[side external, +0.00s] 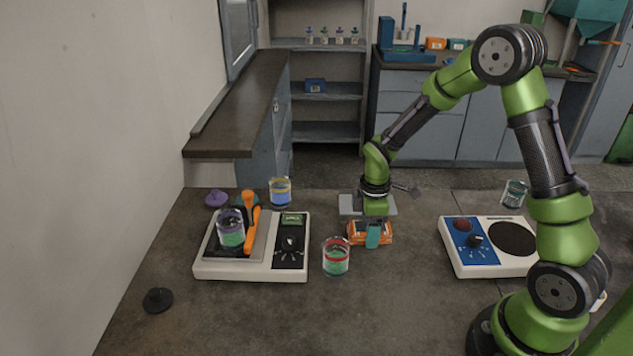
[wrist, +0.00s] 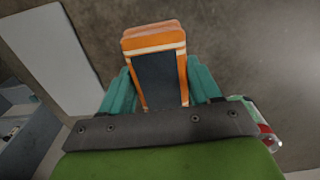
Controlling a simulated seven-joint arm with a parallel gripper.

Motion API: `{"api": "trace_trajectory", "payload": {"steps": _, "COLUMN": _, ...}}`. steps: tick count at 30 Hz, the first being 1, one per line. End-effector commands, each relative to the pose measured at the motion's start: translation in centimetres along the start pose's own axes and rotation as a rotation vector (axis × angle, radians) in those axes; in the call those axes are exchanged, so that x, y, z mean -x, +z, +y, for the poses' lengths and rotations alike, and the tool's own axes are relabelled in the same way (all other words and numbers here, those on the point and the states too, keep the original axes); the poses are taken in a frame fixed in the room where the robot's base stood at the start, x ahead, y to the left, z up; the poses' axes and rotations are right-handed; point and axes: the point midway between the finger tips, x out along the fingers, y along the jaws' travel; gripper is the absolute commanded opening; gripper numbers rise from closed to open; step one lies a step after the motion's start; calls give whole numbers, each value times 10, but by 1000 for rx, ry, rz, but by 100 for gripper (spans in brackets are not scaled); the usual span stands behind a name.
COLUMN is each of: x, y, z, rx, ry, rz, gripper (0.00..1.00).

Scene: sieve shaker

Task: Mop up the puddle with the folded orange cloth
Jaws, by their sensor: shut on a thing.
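The folded orange cloth (side external: 356,233), with pale stripes and a dark patch, is between the teal fingers of my gripper (side external: 373,236). In the wrist view the cloth (wrist: 155,40) sticks out beyond the fingers of my gripper (wrist: 160,92), which close on its two sides. The cloth is at or just above the bench top; I cannot tell whether it touches. I cannot make out a clear puddle edge. A bright sheen shows on the bench at the right of the wrist view, and I cannot tell whether it is liquid.
A red-banded jar (side external: 336,262) stands close left of the cloth. A pale flat plate (side external: 349,204) lies behind it. A white shaker device (side external: 252,272) holding a jar is at left; a blue-and-white device (side external: 480,262) is at right. The bench (side external: 390,310) in front is clear.

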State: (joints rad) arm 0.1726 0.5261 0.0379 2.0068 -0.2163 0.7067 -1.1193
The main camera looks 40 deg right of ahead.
Motion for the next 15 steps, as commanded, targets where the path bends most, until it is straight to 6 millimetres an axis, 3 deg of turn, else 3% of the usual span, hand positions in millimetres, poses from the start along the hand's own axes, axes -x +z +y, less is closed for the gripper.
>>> {"api": "trace_trajectory", "payload": {"steps": 10, "x": 0, "y": 36, "z": 7, "rx": -3, "ry": -1, "rz": -1, "gripper": 28}}
{"api": "trace_trajectory", "payload": {"steps": 15, "x": -1, "y": 16, "z": 5, "rx": 3, "ry": -1, "rz": -1, "gripper": 28}}
